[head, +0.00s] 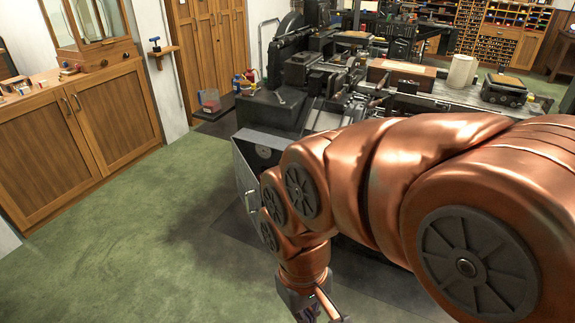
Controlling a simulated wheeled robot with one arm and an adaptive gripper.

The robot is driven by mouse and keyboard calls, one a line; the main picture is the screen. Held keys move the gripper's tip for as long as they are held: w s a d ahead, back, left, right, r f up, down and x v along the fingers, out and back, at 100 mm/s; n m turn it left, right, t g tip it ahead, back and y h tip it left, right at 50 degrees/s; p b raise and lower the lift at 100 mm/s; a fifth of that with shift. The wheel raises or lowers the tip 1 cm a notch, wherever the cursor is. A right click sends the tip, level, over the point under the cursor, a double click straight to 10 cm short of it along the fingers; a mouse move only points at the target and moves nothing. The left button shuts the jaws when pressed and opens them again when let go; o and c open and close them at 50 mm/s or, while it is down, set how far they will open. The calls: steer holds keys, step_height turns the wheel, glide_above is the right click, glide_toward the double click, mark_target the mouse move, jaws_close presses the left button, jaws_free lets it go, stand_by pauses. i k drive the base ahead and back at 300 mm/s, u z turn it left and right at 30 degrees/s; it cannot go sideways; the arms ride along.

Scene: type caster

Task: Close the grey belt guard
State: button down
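The grey belt guard (242,170) appears to be the grey panel low on the near left side of the dark machine.
The dark type-casting machine (290,100) fills the middle back. A wooden cabinet (112,118) stands at the left. Small bottles (243,83) and a small box (210,101) are by the machine's left side. Green floor (150,225) is free between cabinet and guard.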

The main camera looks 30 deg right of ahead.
mark_target(248, 186)
steer(key=z, duration=0.25)
steer(key=i, duration=0.35)
steer(key=u, duration=0.15)
steer(key=k, duration=0.4)
steer(key=u, duration=0.85)
steer(key=i, duration=0.75)
steer(key=u, duration=0.25)
